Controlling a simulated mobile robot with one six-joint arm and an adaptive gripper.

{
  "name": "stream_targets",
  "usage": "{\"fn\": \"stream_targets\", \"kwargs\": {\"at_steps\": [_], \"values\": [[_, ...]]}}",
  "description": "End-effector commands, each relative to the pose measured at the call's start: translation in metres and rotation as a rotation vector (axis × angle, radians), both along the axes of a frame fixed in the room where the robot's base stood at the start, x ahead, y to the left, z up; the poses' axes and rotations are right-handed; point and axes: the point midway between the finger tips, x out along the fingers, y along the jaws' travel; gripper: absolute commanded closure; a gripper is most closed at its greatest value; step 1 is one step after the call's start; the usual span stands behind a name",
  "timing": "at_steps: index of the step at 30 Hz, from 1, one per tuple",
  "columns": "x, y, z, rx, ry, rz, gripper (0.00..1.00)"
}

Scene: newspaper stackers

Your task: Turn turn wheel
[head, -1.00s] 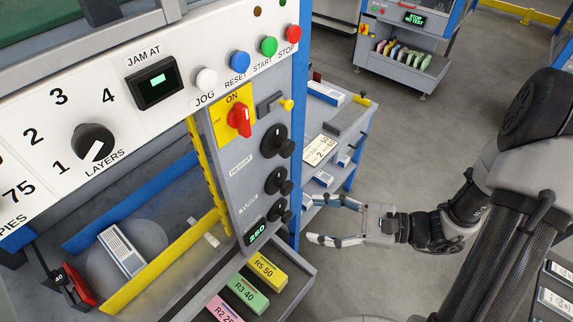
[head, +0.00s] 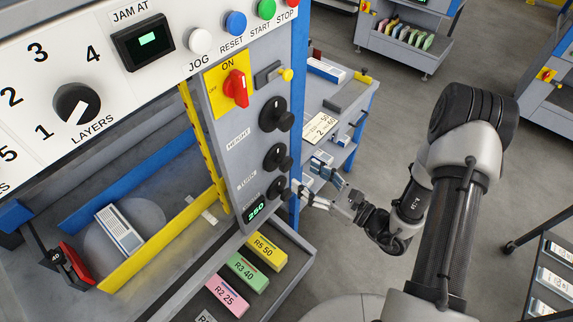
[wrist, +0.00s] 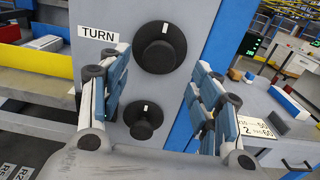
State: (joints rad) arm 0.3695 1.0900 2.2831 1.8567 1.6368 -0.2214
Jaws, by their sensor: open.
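The turn wheel (head: 277,157) is a round black knob with a raised grip and a white mark, beside the TURN label on the grey control panel. In the wrist view the turn wheel (wrist: 160,47) shows ahead, between and slightly above the fingertips. My gripper (head: 314,178) is open and empty, just right of the panel, low beside the wheels. In the wrist view my gripper (wrist: 161,75) has its blue-padded fingers spread wide. They appear apart from the wheel; the exact gap is hard to tell.
A smaller black knob (wrist: 142,122) sits below the turn wheel, and the height wheel (head: 276,114) above it. A red switch (head: 236,88) and a green display (head: 254,211) reading 250 share the panel. A blue post and a side table (head: 345,110) stand right of it.

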Motion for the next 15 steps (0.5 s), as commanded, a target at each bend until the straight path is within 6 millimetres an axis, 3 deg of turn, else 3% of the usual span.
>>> {"fn": "stream_targets", "kwargs": {"at_steps": [6, 15], "values": [[0.028, 0.038, -0.001, -0.001, -0.003, 0.006, 0.42], [0.048, 0.061, 0.0, -0.001, -0.001, 0.001, 0.42]]}}
